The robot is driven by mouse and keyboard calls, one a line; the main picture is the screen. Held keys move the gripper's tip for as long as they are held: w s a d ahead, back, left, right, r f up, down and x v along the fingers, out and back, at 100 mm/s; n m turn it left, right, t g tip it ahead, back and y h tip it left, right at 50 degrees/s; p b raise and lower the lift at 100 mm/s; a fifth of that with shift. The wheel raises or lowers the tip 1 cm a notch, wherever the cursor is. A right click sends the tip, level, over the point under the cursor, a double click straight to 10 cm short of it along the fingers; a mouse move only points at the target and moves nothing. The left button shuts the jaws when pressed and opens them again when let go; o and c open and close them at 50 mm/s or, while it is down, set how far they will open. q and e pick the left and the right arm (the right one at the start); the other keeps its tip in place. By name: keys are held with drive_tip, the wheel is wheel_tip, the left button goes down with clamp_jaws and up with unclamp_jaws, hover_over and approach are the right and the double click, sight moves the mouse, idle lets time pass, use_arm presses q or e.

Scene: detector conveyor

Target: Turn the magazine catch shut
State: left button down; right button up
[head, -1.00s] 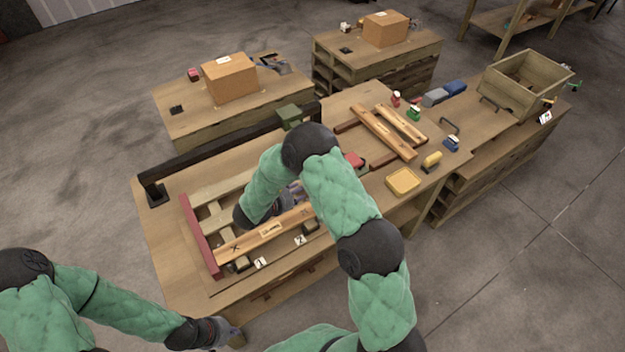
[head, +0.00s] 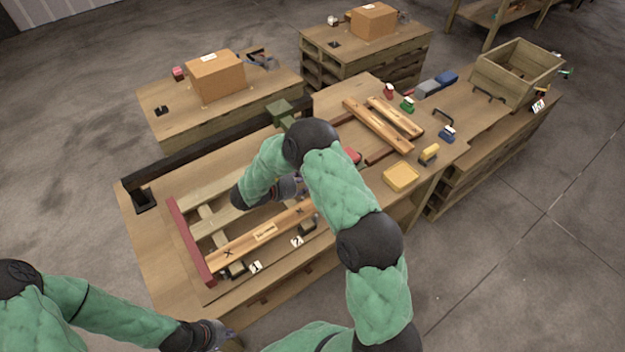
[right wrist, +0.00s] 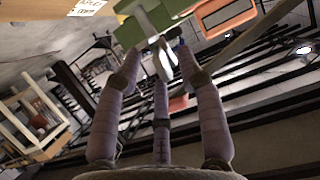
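The magazine on the bench shows in the head view as a pale slatted frame with a red end bar (head: 190,240) and a long wooden bar (head: 262,237) along its near side. My right gripper (head: 298,186) is above this frame, mostly hidden by my own arm. In the right wrist view its fingers (right wrist: 162,62) are spread, with a green and white part (right wrist: 150,25) at their tips. I cannot tell whether they touch it, or whether it is the catch. My left gripper (head: 222,338) is low at the bottom edge, in front of the bench; its fingers are unclear.
Small dark blocks and number tags (head: 256,267) lie along the frame's near side. A yellow tray (head: 400,177), two loose wooden bars (head: 378,126) and small coloured items are to the right. A wooden crate (head: 515,72) stands far right. Cardboard boxes (head: 215,77) stand on the benches behind.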

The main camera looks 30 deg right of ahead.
drive_tip(key=shift+x, duration=0.85)
clamp_jaws()
